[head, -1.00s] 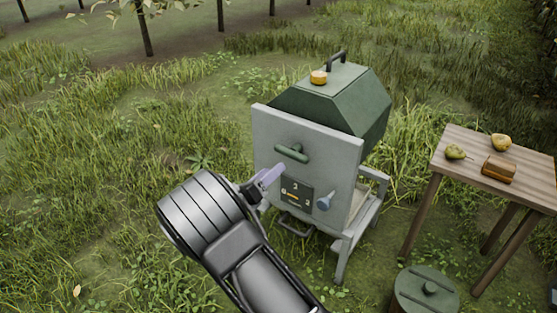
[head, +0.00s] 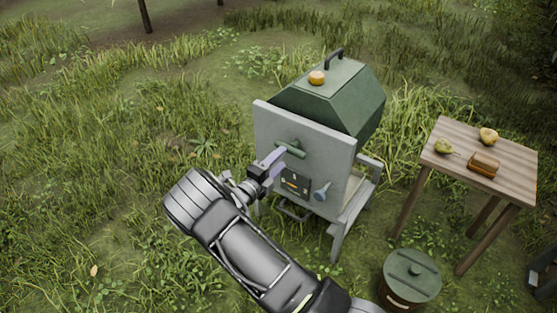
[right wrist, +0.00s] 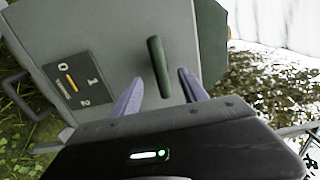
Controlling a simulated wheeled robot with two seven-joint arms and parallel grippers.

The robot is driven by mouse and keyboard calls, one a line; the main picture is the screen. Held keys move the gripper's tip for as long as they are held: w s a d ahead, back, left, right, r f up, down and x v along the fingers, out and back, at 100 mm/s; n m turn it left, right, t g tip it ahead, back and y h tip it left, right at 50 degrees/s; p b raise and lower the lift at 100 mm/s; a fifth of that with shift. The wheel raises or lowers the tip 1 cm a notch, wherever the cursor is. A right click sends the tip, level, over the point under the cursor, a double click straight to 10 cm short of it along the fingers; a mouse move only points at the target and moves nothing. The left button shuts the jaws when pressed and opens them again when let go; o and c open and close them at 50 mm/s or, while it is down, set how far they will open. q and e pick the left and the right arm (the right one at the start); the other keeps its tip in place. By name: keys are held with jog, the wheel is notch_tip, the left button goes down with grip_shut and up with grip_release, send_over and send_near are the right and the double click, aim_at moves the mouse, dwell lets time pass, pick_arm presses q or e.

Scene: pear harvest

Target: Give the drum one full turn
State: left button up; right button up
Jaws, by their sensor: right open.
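The dark green drum (head: 330,92) sits in a grey stand behind a flat grey front panel (head: 265,125), with an orange knob (head: 317,78) and a dark handle on top. A green bar handle (head: 291,149) sticks out from the panel; it also shows in the right wrist view (right wrist: 158,68). My right gripper (head: 277,162) is open at this bar. In the right wrist view its two purple fingers (right wrist: 160,90) stand on either side of the bar's near end, apart from it. I cannot tell how deep the bar lies between them. My left gripper is out of view.
A dial plate (right wrist: 78,80) with numbers and an orange pointer, and a blue-grey knob (head: 321,191), are below the bar. A wooden table (head: 500,146) at the right holds two pears and a brown block. A lidded green bin (head: 411,268) stands in front. Grass is open at left.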

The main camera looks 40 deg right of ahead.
aim_at(288, 152)
jog(key=shift+d, duration=0.15)
jog(key=shift+b+x, duration=0.4)
jog(key=shift+x, duration=2.6)
jog(key=shift+c, duration=0.3)
grip_shut()
jog(key=shift+r, duration=0.1)
